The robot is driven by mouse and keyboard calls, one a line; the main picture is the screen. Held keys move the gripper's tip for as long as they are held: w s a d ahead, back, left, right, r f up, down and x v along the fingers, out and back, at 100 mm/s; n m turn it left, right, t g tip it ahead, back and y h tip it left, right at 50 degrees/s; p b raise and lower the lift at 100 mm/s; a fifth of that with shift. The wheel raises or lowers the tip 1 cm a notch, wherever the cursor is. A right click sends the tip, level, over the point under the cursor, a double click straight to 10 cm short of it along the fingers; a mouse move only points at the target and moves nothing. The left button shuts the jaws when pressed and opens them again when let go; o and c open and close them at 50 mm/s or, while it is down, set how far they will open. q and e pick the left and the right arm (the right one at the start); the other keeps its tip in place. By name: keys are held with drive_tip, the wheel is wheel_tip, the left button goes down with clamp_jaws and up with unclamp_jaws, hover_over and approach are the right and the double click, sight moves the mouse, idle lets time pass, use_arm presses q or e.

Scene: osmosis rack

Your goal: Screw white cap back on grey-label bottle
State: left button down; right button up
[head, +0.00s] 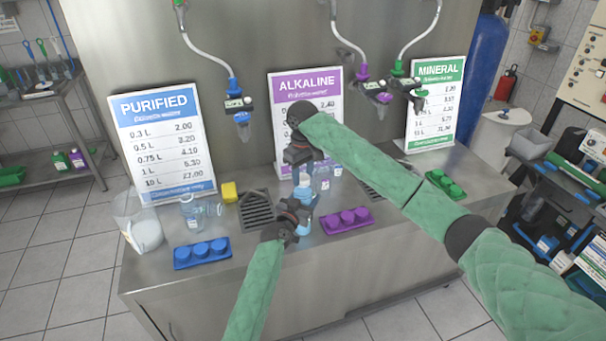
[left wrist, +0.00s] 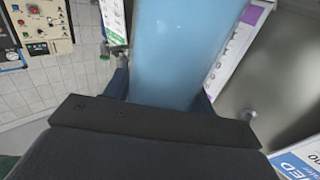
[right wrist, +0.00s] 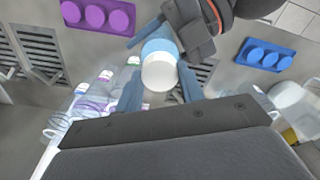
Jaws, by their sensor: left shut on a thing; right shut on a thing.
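My left gripper (head: 299,212) is shut on a light-blue translucent bottle (left wrist: 180,50) and holds it above the counter. The bottle fills the space between its fingers in the left wrist view. The white cap (right wrist: 159,73) is at the bottle's top, in line with the blue body (right wrist: 159,46) in the right wrist view. My right gripper (head: 302,178) comes from above and is shut on the cap, one finger on each side. I cannot tell whether the cap is threaded on. The bottle's grey label is not visible.
Clear bottles (head: 321,178) stand behind the grippers. A purple cap tray (head: 346,220), blue cap tray (head: 202,253) and green cap tray (head: 445,185) lie on the steel counter. A yellow block (head: 230,192), clear jug (head: 140,228) and drain grates (head: 256,210) are nearby.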

drive_tip(key=m, duration=0.5)
drive_tip(key=shift+a, duration=0.1)
drive_tip(key=shift+m, duration=0.9)
drive_tip(key=o, duration=1.2)
drive_tip(key=shift+c, duration=0.2)
drive_tip(key=shift+r, duration=0.15)
wheel_tip(320, 180, up, 12)
use_arm(q)
drive_tip(key=shift+c, duration=2.1)
unclamp_jaws()
use_arm(e)
drive_tip(key=shift+w, duration=0.1)
